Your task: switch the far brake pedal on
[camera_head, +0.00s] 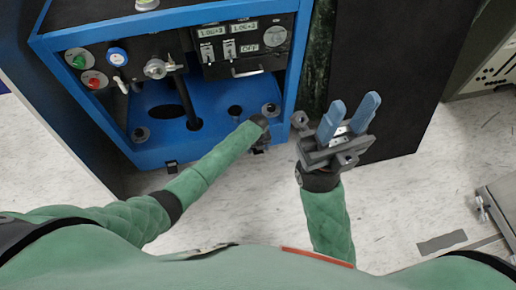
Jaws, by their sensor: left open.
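A blue-framed machine (205,145) on wheels stands at the upper left. A small black pedal (172,167) sticks out low at its front left corner. Another dark pedal-like part (261,149) shows low at the front right corner, partly covered by my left gripper. I cannot tell whether either pedal is up or down. My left gripper (263,128) is at that front right corner, pointing down; its fingers are mostly hidden, and I cannot tell whether it touches the part. My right gripper (347,118) is open and empty, its blue fingers apart, right of the machine.
The machine's panel has displays (228,42), a green button (79,62), a red button (94,80) and a metal valve (155,69). A tall black panel (395,70) stands behind my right gripper. Grey equipment (500,205) is at the right edge.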

